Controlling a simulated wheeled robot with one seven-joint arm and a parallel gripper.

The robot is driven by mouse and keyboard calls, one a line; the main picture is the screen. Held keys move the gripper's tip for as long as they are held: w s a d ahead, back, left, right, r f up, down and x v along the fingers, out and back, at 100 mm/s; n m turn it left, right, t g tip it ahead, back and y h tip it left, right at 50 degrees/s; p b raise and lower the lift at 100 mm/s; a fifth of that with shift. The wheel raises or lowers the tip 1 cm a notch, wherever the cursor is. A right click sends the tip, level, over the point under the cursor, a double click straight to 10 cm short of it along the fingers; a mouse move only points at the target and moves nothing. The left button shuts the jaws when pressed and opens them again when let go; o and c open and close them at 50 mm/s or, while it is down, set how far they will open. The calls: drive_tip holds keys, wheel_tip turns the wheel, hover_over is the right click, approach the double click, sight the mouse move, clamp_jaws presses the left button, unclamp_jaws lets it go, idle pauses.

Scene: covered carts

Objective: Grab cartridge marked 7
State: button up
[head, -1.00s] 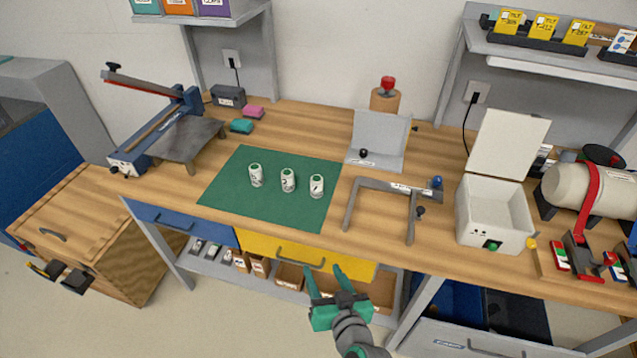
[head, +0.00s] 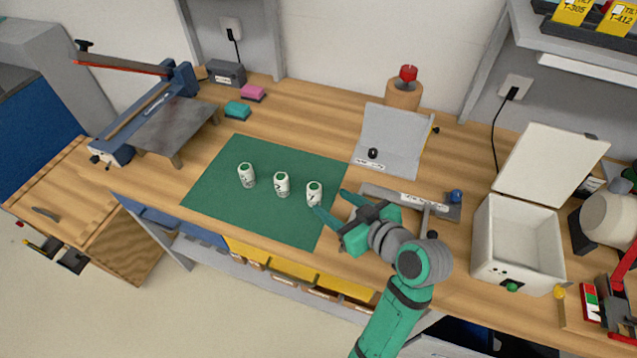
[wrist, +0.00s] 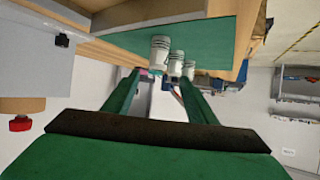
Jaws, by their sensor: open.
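The right cartridge (head: 314,193) carries a mark that looks like a 7. The middle cartridge (head: 282,184) and left cartridge (head: 247,175) have marks too small to read surely. My gripper (head: 330,203) is open and empty, just right of the right cartridge, its fingers pointing towards it. In the wrist view, the nearest cartridge (wrist: 160,52) appears just beyond the fingertips, between the green fingers, with the others behind it. I cannot tell whether a finger touches it.
A grey frame (head: 400,200) lies on the bench under and beside my wrist. A grey angled stand (head: 393,138) is behind it, and a white open box (head: 518,245) to the right. A paper trimmer (head: 165,130) stands at the left. The mat's left part is clear.

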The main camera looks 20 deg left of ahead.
sight(318, 191)
drive_tip(key=x, duration=1)
drive_tip(key=shift+w+f, duration=0.1)
drive_tip(key=shift+w, duration=0.25)
drive_tip(key=c, duration=1.2)
